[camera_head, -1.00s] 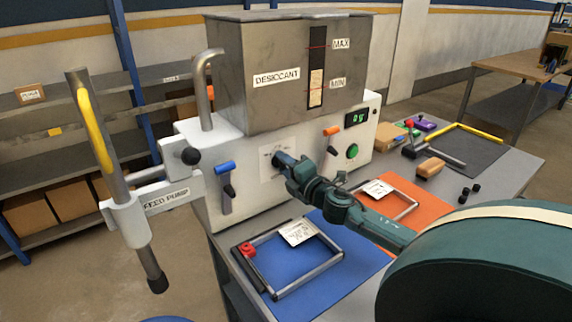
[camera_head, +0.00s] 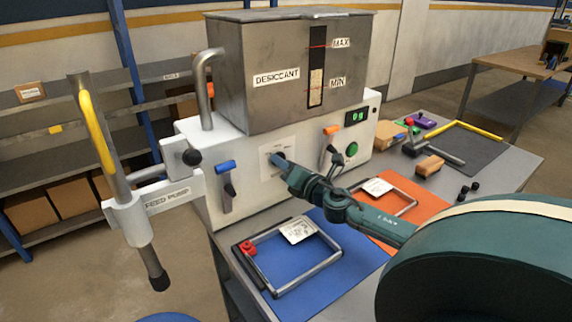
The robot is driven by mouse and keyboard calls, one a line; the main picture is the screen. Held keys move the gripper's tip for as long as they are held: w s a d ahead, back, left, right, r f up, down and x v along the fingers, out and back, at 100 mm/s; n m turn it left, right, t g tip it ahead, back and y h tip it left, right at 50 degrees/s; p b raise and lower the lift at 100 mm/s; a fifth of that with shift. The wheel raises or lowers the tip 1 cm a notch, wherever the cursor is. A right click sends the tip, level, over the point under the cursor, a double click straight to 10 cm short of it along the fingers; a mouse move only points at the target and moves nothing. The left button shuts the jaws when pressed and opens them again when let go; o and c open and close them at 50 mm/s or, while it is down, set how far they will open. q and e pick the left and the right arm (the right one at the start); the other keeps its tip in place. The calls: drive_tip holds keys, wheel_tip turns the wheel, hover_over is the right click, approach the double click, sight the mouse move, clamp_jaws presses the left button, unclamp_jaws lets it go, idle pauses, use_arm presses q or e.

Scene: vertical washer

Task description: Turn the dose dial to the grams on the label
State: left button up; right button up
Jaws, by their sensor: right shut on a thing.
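The dose dial (camera_head: 278,157) is a dark knob on a pale square plate on the front of the white machine (camera_head: 245,196). My right gripper (camera_head: 283,162) is shut on the dial and hides most of it, so its pointer cannot be read. The green display (camera_head: 357,115) on the machine shows digits too small to read surely. A white label (camera_head: 297,230) lies on the frame over the blue mat; another label (camera_head: 377,187) lies on the frame over the orange mat. Their print is too small to read. My left gripper is not in view.
A lever with an orange grip (camera_head: 331,130), a green button (camera_head: 351,149) and a blue-handled lever (camera_head: 226,166) sit near the dial. The feed pump (camera_head: 137,216) stands out at the left. A wooden brush (camera_head: 430,166) and black caps (camera_head: 468,191) lie at the right.

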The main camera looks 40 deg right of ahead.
idle(0.4)
drive_tip(key=o, duration=1)
drive_tip(key=s+a+b, duration=0.1)
drive_tip(key=s, duration=1.2)
drive_tip(key=shift+a, duration=0.25)
